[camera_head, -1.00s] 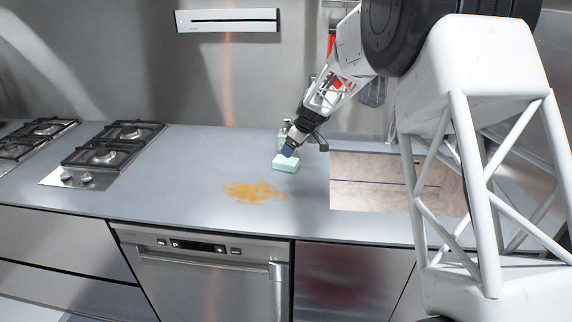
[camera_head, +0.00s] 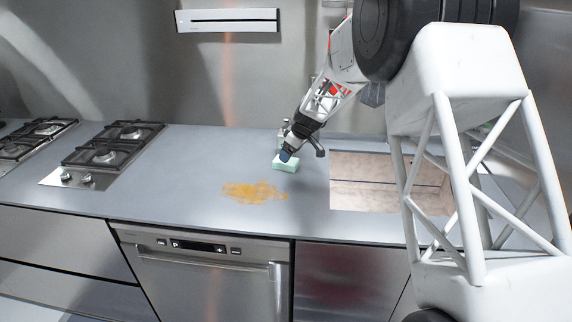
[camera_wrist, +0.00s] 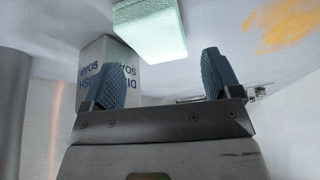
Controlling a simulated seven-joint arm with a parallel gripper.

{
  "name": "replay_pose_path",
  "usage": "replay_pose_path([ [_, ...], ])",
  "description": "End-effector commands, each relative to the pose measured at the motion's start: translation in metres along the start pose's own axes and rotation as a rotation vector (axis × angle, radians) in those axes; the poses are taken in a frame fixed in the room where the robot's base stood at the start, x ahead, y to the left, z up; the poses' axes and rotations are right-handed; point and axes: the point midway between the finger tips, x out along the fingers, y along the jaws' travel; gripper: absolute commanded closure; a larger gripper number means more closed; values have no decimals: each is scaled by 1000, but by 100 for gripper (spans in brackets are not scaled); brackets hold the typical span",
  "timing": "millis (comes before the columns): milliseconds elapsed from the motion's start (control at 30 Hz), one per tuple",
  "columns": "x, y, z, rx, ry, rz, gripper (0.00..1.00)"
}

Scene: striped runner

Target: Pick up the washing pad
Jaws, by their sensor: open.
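The washing pad (camera_head: 286,166) is a pale green block lying on the grey counter, behind and right of an orange-brown stain. It also shows at the top of the wrist view (camera_wrist: 150,30), beyond the fingertips. My gripper (camera_head: 283,155) is just above the pad in the head view and partly covers its far side. In the wrist view my gripper (camera_wrist: 160,80) has its two blue fingers spread wide, with nothing held between them. The pad appears ahead of the fingers, not between them.
A white dish soap container (camera_wrist: 105,65) stands close to the left finger. The stain (camera_head: 254,192) lies left of the pad on the counter (camera_head: 180,190). A sink (camera_head: 385,180) is to the right, a gas hob (camera_head: 105,150) to the left. The counter between hob and stain is clear.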

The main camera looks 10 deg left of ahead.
Motion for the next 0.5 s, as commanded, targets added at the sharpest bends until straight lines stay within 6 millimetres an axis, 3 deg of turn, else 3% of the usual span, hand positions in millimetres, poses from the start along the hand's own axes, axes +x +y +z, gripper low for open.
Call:
replay_pose_path([
  [267, 7, 0, 0, 0, 0, 0, 16],
  [500, 31, 2, 0, 0, -1, -1, 16],
])
